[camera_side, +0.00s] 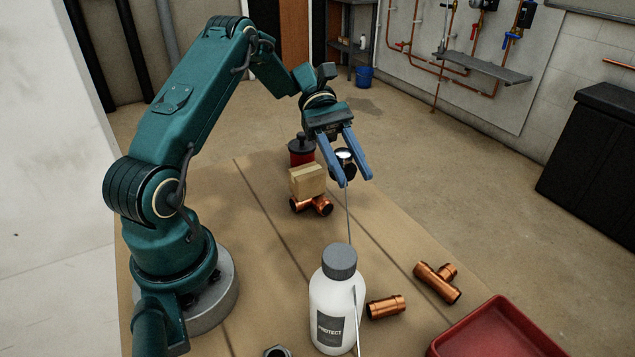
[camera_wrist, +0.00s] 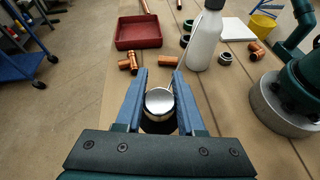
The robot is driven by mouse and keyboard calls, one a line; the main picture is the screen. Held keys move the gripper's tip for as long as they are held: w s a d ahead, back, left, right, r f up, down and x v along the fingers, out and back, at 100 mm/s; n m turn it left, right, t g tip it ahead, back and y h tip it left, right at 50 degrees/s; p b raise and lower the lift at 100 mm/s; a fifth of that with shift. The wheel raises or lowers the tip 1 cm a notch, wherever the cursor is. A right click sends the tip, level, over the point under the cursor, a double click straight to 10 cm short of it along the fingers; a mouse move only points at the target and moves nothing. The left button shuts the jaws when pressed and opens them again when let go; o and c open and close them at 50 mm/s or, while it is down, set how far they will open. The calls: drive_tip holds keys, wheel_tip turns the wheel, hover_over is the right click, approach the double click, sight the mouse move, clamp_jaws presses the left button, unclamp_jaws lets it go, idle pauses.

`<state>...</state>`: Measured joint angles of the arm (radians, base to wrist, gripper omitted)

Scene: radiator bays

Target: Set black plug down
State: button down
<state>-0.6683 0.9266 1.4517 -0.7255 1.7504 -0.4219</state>
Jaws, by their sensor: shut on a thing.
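My gripper (camera_side: 352,181) is shut on a black plug (camera_side: 340,171), a short round dark piece with a bright silvery top. The plug sits between the two blue fingers at the far end of the table. In the wrist view its silver top (camera_wrist: 160,101) shows between the fingers (camera_wrist: 160,76), with its dark body below. I cannot tell how far its underside is from the table. A thin grey line runs from near the plug towards the white bottle (camera_side: 327,295), which stands upright nearer the side camera.
A tan block (camera_side: 307,181) rests by a copper tee (camera_side: 312,206), left of my gripper, with a red black-topped pot (camera_side: 301,153) behind. Another copper tee (camera_side: 437,283), a copper coupling (camera_side: 386,307) and a red tray (camera_side: 497,332) lie nearer. Bare table separates these groups.

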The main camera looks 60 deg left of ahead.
hover_over(389, 260)
wheel_tip(389, 260, down, 6)
drive_tip(key=shift+f, duration=2.05)
drive_tip(key=shift+f, duration=0.15)
drive_tip(key=c, duration=0.5)
unclamp_jaws()
